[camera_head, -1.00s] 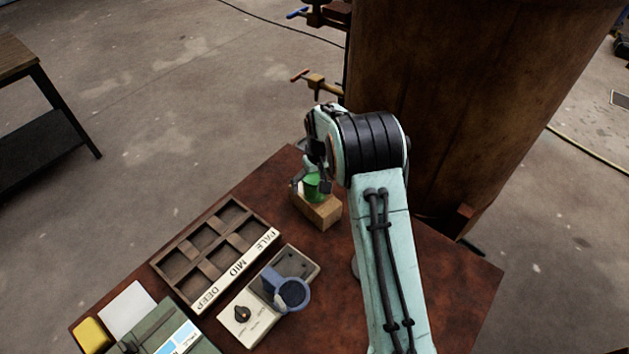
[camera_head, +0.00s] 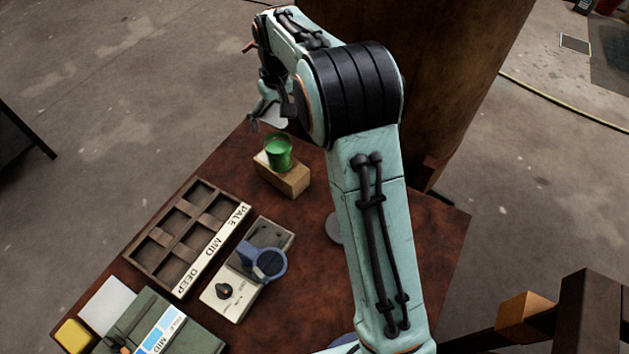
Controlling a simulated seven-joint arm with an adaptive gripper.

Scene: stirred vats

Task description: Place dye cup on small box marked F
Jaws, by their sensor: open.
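The green dye cup (camera_head: 278,152) stands upright on top of a small wooden box (camera_head: 287,180) near the back edge of the table. No letter F can be made out on the box faces in view. My gripper (camera_head: 254,124) is open and empty, above and to the left of the cup and apart from it. Part of my gripper is hidden behind my arm.
A wooden tray (camera_head: 139,256) with compartments marked PALE, MID, DEEP lies to the left. A device with a knob and blue ring (camera_head: 268,264) sits beside it. A green case (camera_head: 198,343), white sheet (camera_head: 107,300) and yellow block (camera_head: 74,336) lie at the front left. A large wooden vat (camera_head: 440,80) stands behind.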

